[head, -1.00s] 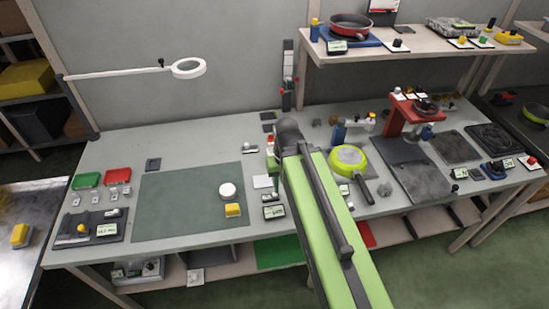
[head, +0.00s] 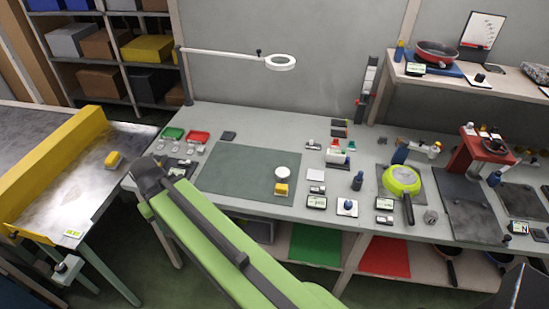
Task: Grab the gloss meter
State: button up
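I cannot tell for sure which instrument is the gloss meter; no label is readable. A small yellow block-shaped device (head: 281,190) sits on the green mat, just in front of a round white piece (head: 282,172).
The green mat (head: 235,165) is mostly bare. A lamp (head: 281,62) overhangs the bench. Small instruments and a green pan (head: 402,178) crowd the right. A yellow guard (head: 55,165) edges the left table.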

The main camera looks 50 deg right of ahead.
aim_at(332, 156)
jog(key=u, duration=1.45)
jog(key=k, duration=1)
jog(key=z, duration=1.15)
jog(key=i, duration=1.05)
jog(key=u, duration=0.1)
